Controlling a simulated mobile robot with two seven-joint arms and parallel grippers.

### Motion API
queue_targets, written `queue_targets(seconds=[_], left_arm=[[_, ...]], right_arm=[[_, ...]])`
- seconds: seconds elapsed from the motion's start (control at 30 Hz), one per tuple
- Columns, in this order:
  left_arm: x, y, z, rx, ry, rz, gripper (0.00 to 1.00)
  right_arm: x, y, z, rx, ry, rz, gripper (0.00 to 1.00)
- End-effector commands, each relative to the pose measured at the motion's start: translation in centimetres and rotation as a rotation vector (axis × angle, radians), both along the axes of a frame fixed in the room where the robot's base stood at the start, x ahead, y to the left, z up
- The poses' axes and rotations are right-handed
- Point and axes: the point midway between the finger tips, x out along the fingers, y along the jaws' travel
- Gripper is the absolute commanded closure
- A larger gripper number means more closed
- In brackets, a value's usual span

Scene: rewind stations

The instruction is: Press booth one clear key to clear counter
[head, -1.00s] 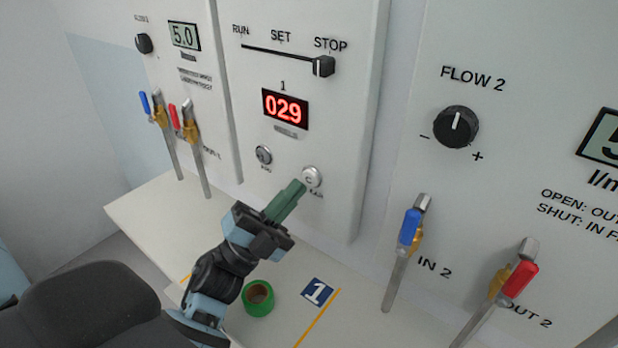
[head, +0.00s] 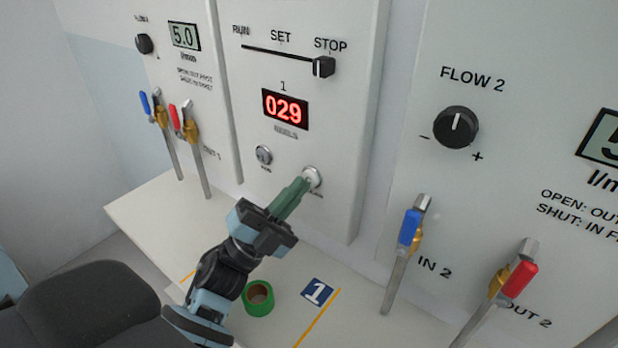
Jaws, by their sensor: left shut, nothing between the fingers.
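Booth one's panel (head: 345,130) carries a red counter (head: 285,110) that reads 029. Below it to the right is the round silver clear key (head: 313,175). My left gripper (head: 303,186) is shut and empty, and its green fingertips overlap the key's lower left edge in the head view. I cannot tell whether they touch the key or press it. The key's lower left part is hidden behind the fingertips. My right gripper is not in view.
A second round key (head: 264,155) sits to the left. The slider knob (head: 323,66) is at STOP. Valves with blue handle (head: 410,227) and red handle (head: 520,280) stick out at right.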

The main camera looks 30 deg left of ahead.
Motion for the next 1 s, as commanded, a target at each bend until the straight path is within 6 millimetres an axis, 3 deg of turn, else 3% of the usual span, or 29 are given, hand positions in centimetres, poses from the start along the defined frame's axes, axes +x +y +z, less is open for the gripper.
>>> queue_targets(seconds=[1.0], left_arm=[[0.7, -0.04, 0.0, 0.0, 0.0, 0.0, 1.0]], right_arm=[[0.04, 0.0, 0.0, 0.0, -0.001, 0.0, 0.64]])
